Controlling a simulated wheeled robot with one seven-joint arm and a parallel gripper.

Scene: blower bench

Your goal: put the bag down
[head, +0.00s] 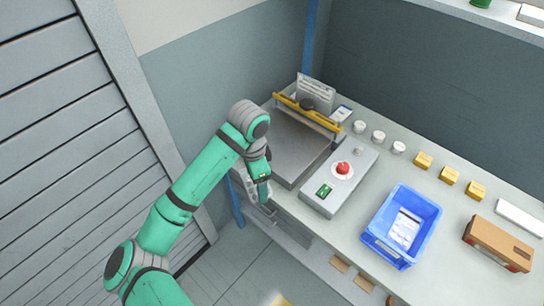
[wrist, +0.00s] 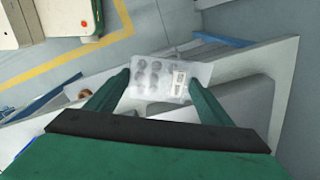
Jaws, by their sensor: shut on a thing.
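A clear flat bag (wrist: 165,78) with several dark round items and a white label shows between the fingers of my gripper (wrist: 160,76) in the wrist view. The fingers are shut on it, one at each side. In the head view my gripper (head: 262,188) is at the left front edge of the bench (head: 335,225), beside the grey flat machine (head: 297,147). The bag is hard to make out there, partly hidden by my wrist. I cannot tell whether it touches anything below.
A control box (head: 338,184) with a red button lies right of the machine, which has a yellow bar (head: 310,113). A blue bin (head: 431,215) holds a pale labelled packet. Several small white jars and yellow boxes line the back. A brown box (head: 497,244) stands at right.

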